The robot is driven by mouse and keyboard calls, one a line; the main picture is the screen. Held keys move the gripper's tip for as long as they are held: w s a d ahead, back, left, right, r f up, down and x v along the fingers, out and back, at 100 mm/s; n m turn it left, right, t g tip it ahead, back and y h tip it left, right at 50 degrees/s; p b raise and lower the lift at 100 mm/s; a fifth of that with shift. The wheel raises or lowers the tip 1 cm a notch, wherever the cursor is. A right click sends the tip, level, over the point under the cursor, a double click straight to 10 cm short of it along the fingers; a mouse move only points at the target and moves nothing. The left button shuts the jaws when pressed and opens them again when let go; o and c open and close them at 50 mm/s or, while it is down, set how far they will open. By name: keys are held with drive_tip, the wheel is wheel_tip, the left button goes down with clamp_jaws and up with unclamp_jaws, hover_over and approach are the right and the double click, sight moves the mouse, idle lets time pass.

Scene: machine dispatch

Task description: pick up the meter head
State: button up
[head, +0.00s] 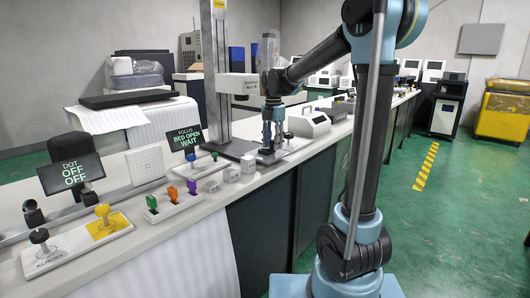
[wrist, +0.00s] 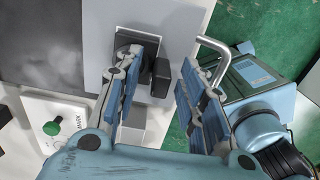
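I take the meter head to be the dark piece (wrist: 128,44) with a black block (wrist: 161,77) at its side, standing on a grey plate in the wrist view. No label on it is readable. My gripper (wrist: 160,88) is open, its two blue-grey fingers spread around the dark piece's near side. The left finger overlaps it in the picture; contact cannot be told. Nothing is visibly held.
A grey column (head: 216,70) rises beside my gripper. A white plate with a green knob (wrist: 52,128) lies at lower left in the wrist view. A tray of coloured tags (head: 172,204) is on the bench nearer the camera.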

clamp_jaws()
idle(0.3)
